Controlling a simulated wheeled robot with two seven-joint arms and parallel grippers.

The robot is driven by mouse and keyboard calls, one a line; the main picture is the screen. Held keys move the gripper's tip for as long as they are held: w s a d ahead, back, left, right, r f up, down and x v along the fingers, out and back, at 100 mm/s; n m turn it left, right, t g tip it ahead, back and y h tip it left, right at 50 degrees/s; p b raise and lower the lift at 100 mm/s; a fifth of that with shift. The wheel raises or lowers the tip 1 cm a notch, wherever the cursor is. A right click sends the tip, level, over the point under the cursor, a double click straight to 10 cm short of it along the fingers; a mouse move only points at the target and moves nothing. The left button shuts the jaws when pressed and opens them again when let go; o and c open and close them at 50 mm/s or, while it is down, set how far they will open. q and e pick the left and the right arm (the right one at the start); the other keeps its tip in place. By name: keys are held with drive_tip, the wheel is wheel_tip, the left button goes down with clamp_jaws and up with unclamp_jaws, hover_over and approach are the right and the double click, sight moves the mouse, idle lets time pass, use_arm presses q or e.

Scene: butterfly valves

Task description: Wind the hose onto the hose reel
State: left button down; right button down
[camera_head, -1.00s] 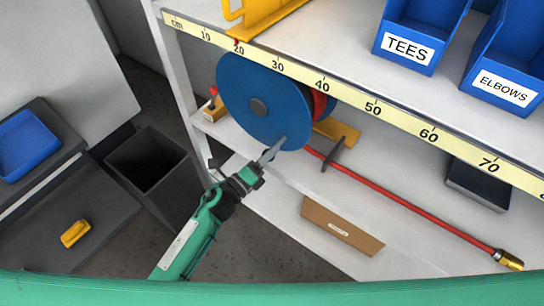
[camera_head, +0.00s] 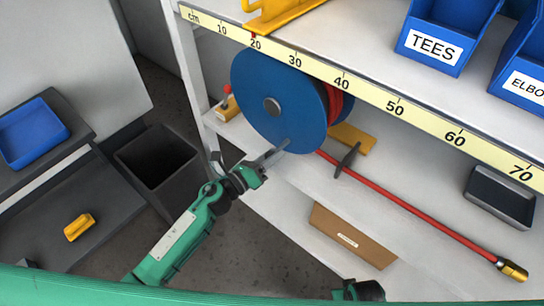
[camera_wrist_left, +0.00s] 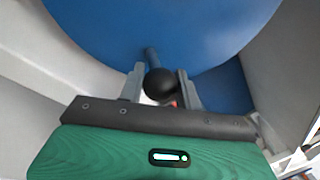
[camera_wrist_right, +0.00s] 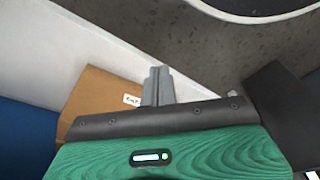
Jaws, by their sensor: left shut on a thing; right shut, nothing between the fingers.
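The hose reel (camera_head: 262,105) is a blue disc drum on the shelf, with some red hose (camera_head: 335,104) wound behind its front disc. The rest of the red hose (camera_head: 400,202) runs straight to the right along the lower shelf, past a dark guide (camera_head: 347,159), and ends in a brass nozzle (camera_head: 512,270). My left gripper (camera_head: 279,150) is at the reel's lower edge. In the left wrist view its fingers (camera_wrist_left: 160,88) are shut around the crank handle with a black knob (camera_wrist_left: 160,83). My right gripper (camera_wrist_right: 157,86) is shut and empty, pointing at a brown cardboard piece.
A brown labelled cardboard piece (camera_head: 352,235) lies on the lowest shelf. A dark tray (camera_head: 500,197) is at the right. Blue bins (camera_head: 440,35) stand above, behind the ruler edge (camera_head: 400,108). A black bin (camera_head: 160,160) is left of the shelf.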

use_arm(q)
drive_tip(key=c, duration=1)
unclamp_jaws()
drive_tip(key=shift+s+a+f, duration=0.1)
drive_tip(key=shift+s+a, duration=0.15)
drive_tip(key=shift+a, duration=0.05)
drive_tip(key=shift+b+v, duration=1.05)
drive_tip(key=shift+v, duration=5.5)
use_arm(e)
drive_tip(key=shift+w+a+r, duration=0.1)
drive_tip(key=shift+w+r, duration=0.1)
drive_tip(key=shift+r, duration=0.7)
drive_tip(key=shift+w+r, duration=0.15)
drive_tip(key=shift+r, duration=0.7)
drive_tip(key=shift+w+a+r, duration=0.1)
drive_tip(key=shift+w+r, duration=0.1)
drive_tip(key=shift+r, duration=0.7)
